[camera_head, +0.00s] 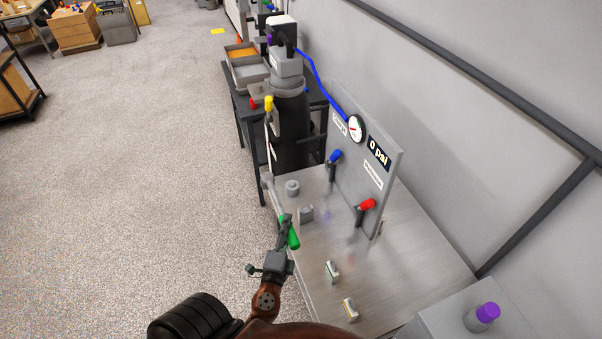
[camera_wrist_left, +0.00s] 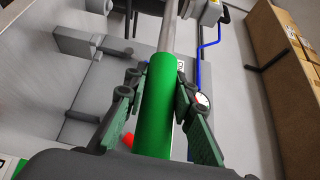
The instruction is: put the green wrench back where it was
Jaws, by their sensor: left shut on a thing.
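The green wrench has a green handle (camera_head: 293,238) and a grey metal shaft, and is near the left edge of the metal-topped bench (camera_head: 400,265). My left gripper (camera_head: 284,226) is shut on the handle. In the left wrist view the handle (camera_wrist_left: 154,105) stands between the two fingers (camera_wrist_left: 150,100), with the grey shaft running away beyond them. I cannot tell whether the wrench touches the bench. My right gripper is not in view.
An upright panel on the bench carries a gauge (camera_head: 356,128) reading 0 psi, a blue valve handle (camera_head: 335,156) and a red one (camera_head: 366,205). Small grey blocks (camera_head: 305,214) stand nearby. A purple-capped item (camera_head: 482,316) is at lower right. Open floor lies left.

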